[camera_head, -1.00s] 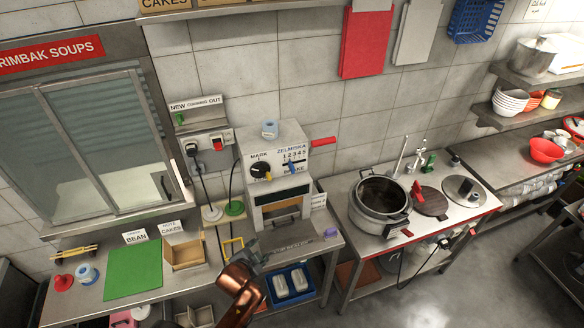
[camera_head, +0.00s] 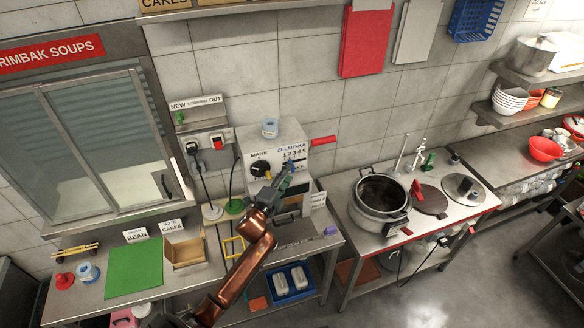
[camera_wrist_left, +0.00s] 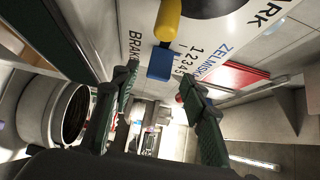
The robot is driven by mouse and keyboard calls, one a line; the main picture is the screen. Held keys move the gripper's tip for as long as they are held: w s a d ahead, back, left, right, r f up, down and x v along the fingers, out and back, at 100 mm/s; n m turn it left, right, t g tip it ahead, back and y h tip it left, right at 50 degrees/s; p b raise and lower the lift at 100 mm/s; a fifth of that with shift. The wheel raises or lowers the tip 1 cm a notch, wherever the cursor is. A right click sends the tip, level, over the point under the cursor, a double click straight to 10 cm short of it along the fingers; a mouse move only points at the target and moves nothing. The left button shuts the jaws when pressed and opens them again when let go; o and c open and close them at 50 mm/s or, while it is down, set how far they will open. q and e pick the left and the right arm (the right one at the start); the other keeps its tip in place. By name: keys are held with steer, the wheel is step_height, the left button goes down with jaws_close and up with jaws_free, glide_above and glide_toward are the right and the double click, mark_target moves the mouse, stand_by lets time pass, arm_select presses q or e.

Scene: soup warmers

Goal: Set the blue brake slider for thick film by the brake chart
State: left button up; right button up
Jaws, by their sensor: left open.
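The blue brake slider (camera_wrist_left: 160,62) sits on the white front panel of the sealing machine (camera_head: 272,138), beside a 1 to 5 scale and the word BRAKE. Its exact mark is hard to read. My left gripper (camera_head: 285,174) is in front of the panel and partly covers the slider area in the head view. In the left wrist view the open green fingers (camera_wrist_left: 160,80) stand either side of the slider, apart from it. A black dial with a yellow pointer (camera_wrist_left: 168,20) is close by. I cannot identify the brake chart. My right gripper is not in view.
A red handle (camera_head: 323,140) sticks out from the machine's right side. A white card (camera_head: 318,199) with small unreadable print is at its lower right. A pot (camera_head: 380,205) stands on the right counter. A green board (camera_head: 133,270) lies on the left counter.

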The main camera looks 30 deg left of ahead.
mark_target(293, 168)
arm_select(q)
steer(key=shift+w+a+p, duration=0.15)
steer(key=shift+w+p, duration=0.2)
steer(key=shift+w, duration=2)
jaws_close()
